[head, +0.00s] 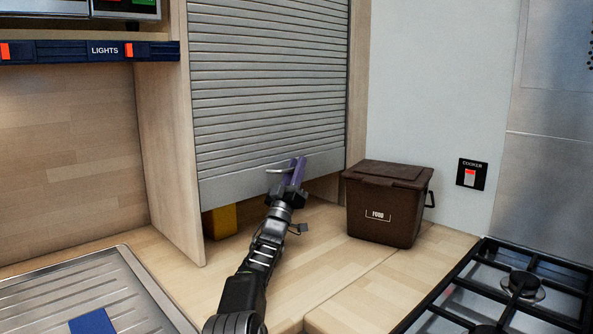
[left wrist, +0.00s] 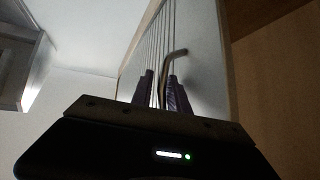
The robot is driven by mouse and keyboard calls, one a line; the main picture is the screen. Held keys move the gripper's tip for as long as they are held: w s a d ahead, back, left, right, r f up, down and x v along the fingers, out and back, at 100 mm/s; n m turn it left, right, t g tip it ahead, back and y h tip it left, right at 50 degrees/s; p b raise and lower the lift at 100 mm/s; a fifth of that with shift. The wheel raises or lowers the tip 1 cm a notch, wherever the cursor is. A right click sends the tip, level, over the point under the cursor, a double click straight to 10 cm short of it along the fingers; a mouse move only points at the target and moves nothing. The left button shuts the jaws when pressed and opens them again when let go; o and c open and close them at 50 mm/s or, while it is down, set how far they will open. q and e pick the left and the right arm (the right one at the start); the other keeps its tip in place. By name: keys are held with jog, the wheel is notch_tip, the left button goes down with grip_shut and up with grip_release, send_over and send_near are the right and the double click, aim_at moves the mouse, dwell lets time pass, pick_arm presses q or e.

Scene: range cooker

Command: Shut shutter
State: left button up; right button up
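The shutter (head: 270,95) is a grey slatted roller front on a wooden cabinet. It is mostly down, with a gap between its bottom rail and the worktop. Its bent metal handle (head: 278,170) sticks out near the bottom rail. My left gripper (head: 297,170) is at the handle, its purple fingers close together. In the left wrist view, the handle (left wrist: 181,53) runs down between the two fingers (left wrist: 160,92), which look closed around it; the contact itself is partly hidden. My right gripper is not in view.
A yellow object (head: 221,221) shows in the gap under the shutter. A brown food bin (head: 384,215) stands right of the opening. The gas hob (head: 500,300) is at the lower right, a metal drainer (head: 50,297) at the lower left. Worktop before the shutter is clear.

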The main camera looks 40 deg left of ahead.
aim_at(296, 134)
pick_arm(q)
notch_tip(296, 134, up, 10)
jog(key=p, duration=0.3)
jog(key=shift+f, duration=0.25)
